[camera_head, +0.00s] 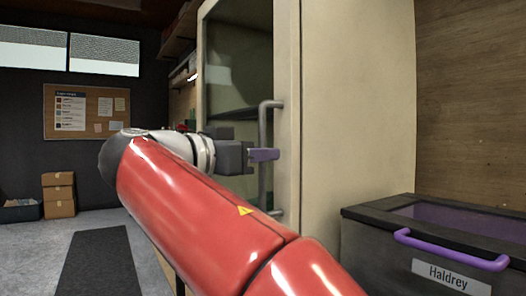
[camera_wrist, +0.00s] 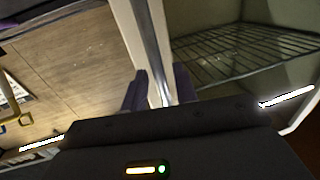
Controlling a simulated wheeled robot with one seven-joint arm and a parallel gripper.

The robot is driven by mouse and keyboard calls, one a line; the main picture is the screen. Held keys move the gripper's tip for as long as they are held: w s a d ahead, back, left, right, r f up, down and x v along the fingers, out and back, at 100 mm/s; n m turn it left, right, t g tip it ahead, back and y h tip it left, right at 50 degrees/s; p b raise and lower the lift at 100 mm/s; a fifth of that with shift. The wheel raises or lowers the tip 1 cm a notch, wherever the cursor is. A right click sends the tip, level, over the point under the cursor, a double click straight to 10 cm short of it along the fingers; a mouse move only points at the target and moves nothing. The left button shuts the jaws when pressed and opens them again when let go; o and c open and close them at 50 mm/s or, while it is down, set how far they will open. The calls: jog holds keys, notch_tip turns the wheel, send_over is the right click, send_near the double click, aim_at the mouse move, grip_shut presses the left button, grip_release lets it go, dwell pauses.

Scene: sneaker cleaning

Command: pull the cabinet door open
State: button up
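The cabinet (camera_head: 360,120) is pale cream, with a glass door (camera_head: 238,65) at its front. The door looks shut or nearly so; I cannot tell exactly. A grey vertical bar handle (camera_head: 264,118) is fixed on the door. My gripper (camera_head: 262,154) is at the handle's middle, its purple fingers level with the bar. In the wrist view, my gripper's fingers (camera_wrist: 159,88) stand either side of a grey bar (camera_wrist: 156,40), which looks like the handle. Whether the fingers press on it is not clear. A wire shelf (camera_wrist: 240,50) shows to the right.
A dark bin (camera_head: 385,245) with a purple handle, labelled Haldrey, stands right of the cabinet. Cardboard boxes (camera_head: 59,194) are stacked at the far left. A corkboard (camera_head: 86,111) hangs on the back wall. A dark mat (camera_head: 100,265) lies on open floor.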

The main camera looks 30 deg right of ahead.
jog(key=shift+w+d, duration=0.15)
jog(key=shift+d, duration=0.5)
grip_shut()
